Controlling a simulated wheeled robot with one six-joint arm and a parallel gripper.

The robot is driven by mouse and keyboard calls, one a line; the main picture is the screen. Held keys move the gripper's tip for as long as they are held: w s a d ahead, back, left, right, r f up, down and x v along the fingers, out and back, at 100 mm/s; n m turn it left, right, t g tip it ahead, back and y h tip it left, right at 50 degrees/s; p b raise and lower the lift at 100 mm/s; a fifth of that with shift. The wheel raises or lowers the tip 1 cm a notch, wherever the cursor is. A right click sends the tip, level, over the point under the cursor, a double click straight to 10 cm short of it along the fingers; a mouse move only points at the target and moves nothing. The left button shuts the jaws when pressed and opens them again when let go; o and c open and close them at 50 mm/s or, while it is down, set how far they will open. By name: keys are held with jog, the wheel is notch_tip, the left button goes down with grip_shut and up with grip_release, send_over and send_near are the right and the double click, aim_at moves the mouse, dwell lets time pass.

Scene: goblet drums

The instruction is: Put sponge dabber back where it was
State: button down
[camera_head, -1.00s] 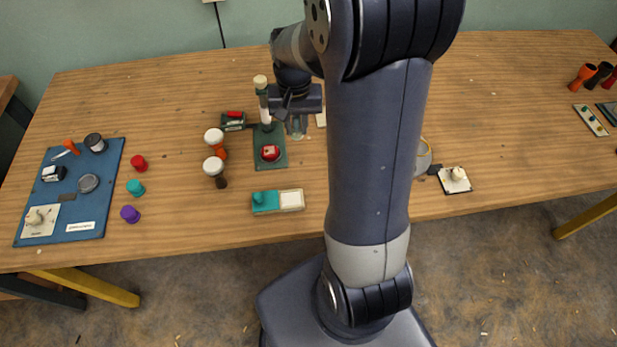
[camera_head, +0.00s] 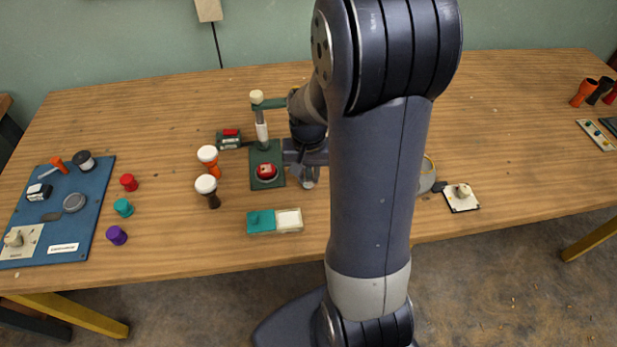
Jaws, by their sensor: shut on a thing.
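My gripper (camera_head: 309,178) is in the middle of the table, just right of the green press stand (camera_head: 267,158) with a red round piece at its base. Its jaws are shut on a small pale thing, which I take to be the sponge dabber. The jaws and my arm hide most of it, so its shape is unclear. I cannot tell whether it touches the table.
Two white-topped goblet drums (camera_head: 207,187) stand left of the press stand. A teal-and-white tray (camera_head: 273,222) lies in front.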

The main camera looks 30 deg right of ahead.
jog(key=shift+f, duration=0.75)
jog(key=shift+f, duration=0.2)
jog(key=c, duration=1.2)
grip_release()
jog(key=shift+c, duration=0.2)
notch_tip(320, 180, up, 12)
jog(key=shift+r+p, duration=0.25)
jog(key=shift+p, duration=0.35)
